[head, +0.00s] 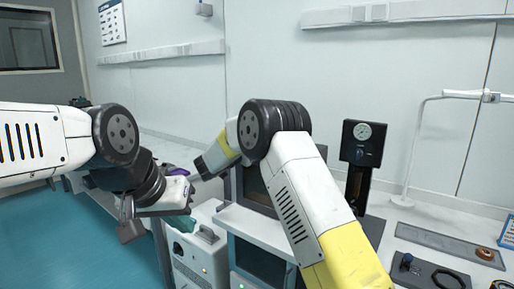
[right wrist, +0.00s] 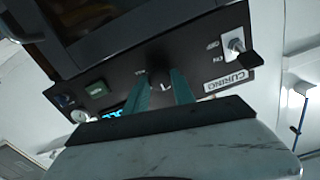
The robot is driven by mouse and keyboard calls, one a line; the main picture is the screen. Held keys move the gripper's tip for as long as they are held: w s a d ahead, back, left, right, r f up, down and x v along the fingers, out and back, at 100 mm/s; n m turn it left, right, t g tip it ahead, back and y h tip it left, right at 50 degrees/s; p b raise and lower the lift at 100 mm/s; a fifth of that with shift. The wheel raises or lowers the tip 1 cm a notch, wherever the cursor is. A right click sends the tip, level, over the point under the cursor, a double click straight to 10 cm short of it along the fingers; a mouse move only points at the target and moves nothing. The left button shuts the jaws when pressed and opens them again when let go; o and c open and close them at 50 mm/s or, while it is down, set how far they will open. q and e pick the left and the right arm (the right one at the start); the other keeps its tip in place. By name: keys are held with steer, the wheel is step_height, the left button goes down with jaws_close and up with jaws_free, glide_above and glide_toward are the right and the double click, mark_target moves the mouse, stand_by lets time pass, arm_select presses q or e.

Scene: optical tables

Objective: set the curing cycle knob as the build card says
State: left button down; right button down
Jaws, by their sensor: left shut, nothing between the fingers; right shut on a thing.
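The curing unit's dark panel (right wrist: 195,65) fills the middle of the right wrist view, tilted, with a "CURING" label (right wrist: 229,81). A small round knob (right wrist: 160,80) sits between the teal fingers of my right gripper (right wrist: 160,92), which is shut on it. The knob's pointer and setting cannot be read. In the head view my right arm hides the right gripper and panel. My left gripper (head: 181,224) is shut and empty, pointing down at the left, away from the panel. A blue-edged card (head: 507,232) shows partly at the right edge; its text is unreadable.
The panel also has a key-like switch (right wrist: 235,44), a green button or display (right wrist: 97,88) and a gauge (right wrist: 81,116). In the head view, a gauge on a black post (head: 361,142) stands right of my arm. A white cabinet (head: 200,258) is below my left gripper.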

steer(key=shift+a+f, duration=0.1)
steer(key=shift+f, duration=0.05)
steer(key=c, duration=1.1)
jaws_free()
steer(key=shift+o, duration=0.2)
steer(key=shift+s, duration=0.1)
steer(key=v, duration=0.7)
steer(key=shift+s+a, duration=0.2)
steer(key=shift+s, duration=0.05)
